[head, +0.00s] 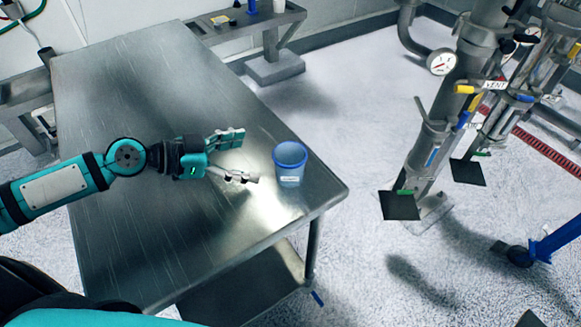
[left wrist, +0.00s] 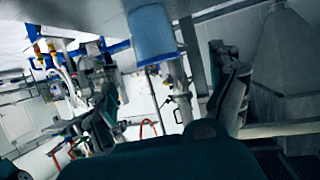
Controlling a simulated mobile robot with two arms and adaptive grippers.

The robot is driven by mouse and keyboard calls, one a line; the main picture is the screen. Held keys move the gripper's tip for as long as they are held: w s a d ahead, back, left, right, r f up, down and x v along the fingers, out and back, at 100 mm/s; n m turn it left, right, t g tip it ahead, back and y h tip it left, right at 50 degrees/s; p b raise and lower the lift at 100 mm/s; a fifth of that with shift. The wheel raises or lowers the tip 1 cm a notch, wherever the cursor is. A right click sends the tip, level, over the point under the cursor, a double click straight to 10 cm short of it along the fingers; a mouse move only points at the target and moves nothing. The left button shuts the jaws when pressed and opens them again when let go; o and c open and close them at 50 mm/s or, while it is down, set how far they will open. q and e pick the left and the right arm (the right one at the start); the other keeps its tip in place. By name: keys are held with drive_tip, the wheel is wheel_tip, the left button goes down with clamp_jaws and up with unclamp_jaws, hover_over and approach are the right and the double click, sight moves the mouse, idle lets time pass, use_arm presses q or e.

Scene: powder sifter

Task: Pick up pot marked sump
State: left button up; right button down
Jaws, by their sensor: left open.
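A blue translucent pot (head: 289,164) with a small white label stands upright near the right corner of the steel table (head: 140,225). The label is too small to read. My left gripper (head: 242,158) is open and empty just left of the pot, its two fingers pointing toward it and apart from it. In the left wrist view the pot (left wrist: 153,36) shows at the top, ahead of and between the open fingers (left wrist: 170,95). My right gripper is in neither view.
The table is otherwise bare around the pot; its right edge is close behind the pot. A pipe stand with a gauge (head: 442,62) and valves rises from the floor at right. A smaller bench (head: 245,25) with small items stands at the back.

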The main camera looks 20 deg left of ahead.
sight(290, 160)
use_arm(q)
drive_tip(key=x, duration=0.1)
drive_tip(key=p+x, duration=0.1)
drive_tip(key=x, duration=0.1)
drive_tip(key=p+x, duration=0.1)
drive_tip(key=x, duration=0.1)
drive_tip(key=shift+w+d+r, duration=0.1)
drive_tip(key=shift+d+r, duration=0.1)
drive_tip(key=shift+d, duration=0.05)
drive_tip(key=shift+w+d+f+p, duration=0.15)
drive_tip(key=shift+d+f+p, duration=0.05)
drive_tip(key=shift+p, duration=0.1)
drive_tip(key=p+x, duration=0.1)
drive_tip(key=x, duration=0.1)
drive_tip(key=p+x, duration=0.2)
drive_tip(key=shift+d+f, duration=0.3)
drive_tip(key=shift+d, duration=0.1)
drive_tip(key=shift+w+d+f, duration=0.15)
drive_tip(key=shift+d+f, duration=0.05)
drive_tip(key=shift+f, duration=0.05)
drive_tip(key=shift+a, duration=0.1)
drive_tip(key=c, duration=1.3)
